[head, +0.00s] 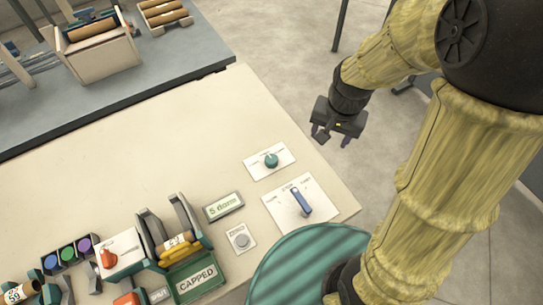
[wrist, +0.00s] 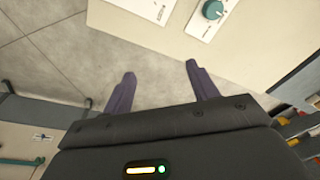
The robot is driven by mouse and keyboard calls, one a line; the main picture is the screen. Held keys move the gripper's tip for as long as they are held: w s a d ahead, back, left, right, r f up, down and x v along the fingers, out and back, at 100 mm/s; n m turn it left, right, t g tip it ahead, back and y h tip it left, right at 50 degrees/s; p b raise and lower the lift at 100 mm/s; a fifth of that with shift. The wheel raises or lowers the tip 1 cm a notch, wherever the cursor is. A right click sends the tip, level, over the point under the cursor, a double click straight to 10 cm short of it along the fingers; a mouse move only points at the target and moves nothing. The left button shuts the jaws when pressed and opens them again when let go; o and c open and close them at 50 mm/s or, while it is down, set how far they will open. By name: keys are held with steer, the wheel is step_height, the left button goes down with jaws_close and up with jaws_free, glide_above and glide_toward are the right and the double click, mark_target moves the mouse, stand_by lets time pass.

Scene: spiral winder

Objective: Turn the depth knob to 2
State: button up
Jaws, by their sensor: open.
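A round teal knob (head: 271,160) sits on a small white plate near the table's right edge in the head view. It also shows at the top of the wrist view (wrist: 212,10). The plate's markings are too small to read, so I cannot tell its setting or confirm it is the depth knob. Beside it, a blue lever switch (head: 301,203) sits on a larger white plate. My gripper (head: 331,136) is open and empty, off the table's edge over the floor, right of the teal knob and apart from it. In the wrist view, its purple fingers (wrist: 160,70) are spread.
The cream table (head: 150,130) has a clear middle. Near its front are a "5 dozens" display (head: 223,207), a round button (head: 240,239), a green "CAPPED" tray (head: 195,278) and a red switch (head: 107,257). A grey bench (head: 170,75) stands behind.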

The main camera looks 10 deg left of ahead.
mark_target(272, 158)
steer(key=w+a+f+m, duration=0.1)
steer(key=w+a+m, duration=0.1)
steer(key=a, duration=0.5)
steer(key=w+a+f+m+g, duration=0.1)
steer(key=w+a+m, duration=0.1)
steer(key=a, duration=0.5)
steer(key=shift+a+m+g, duration=0.25)
steer(key=shift+m+g, duration=0.05)
step_height(272, 158, down, 17)
steer(key=shift+f, duration=0.2)
steer(key=shift+c, duration=0.5)
steer(key=c, duration=0.9)
